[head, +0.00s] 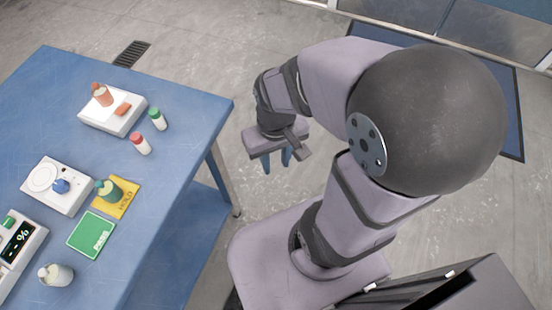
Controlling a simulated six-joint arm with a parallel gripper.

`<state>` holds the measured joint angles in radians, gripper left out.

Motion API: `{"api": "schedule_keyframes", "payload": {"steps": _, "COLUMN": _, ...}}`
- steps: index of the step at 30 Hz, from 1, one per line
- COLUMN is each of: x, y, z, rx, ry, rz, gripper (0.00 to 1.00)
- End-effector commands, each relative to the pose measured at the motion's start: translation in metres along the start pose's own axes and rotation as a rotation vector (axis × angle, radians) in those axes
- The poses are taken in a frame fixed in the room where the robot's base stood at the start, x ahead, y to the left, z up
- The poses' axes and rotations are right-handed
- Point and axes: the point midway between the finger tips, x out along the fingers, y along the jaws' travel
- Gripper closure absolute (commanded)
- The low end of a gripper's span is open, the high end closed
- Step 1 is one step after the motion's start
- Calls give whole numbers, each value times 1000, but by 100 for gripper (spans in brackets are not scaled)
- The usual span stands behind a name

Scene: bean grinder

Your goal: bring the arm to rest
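My gripper (277,163) hangs over the floor, off the right edge of the blue table (185,108). Its two blue-grey fingers point down with a gap between them, and nothing shows between them. My arm is folded, with a large dark round joint at the upper right. No task object is at the gripper.
The table bears a white box (92,119) with an orange-red bottle, red-capped (141,147) and green-capped (158,124) bottles, a dial unit (40,175), a yellow HOLD card (126,208), a green PASS card (92,234), a % display (18,240) and a pale bottle (56,274).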

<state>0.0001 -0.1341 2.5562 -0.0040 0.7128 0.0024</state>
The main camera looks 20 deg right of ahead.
Motion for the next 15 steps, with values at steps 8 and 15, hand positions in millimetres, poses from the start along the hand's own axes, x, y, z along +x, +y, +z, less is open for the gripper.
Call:
{"api": "schedule_keyframes", "payload": {"steps": 8, "x": 0, "y": -1, "z": 4, "rx": 0, "ry": -8, "rz": -3, "gripper": 71}}
{"api": "schedule_keyframes", "payload": {"steps": 15, "x": -12, "y": 0, "z": 3, "rx": 0, "ry": -7, "rz": -2, "gripper": 71}}
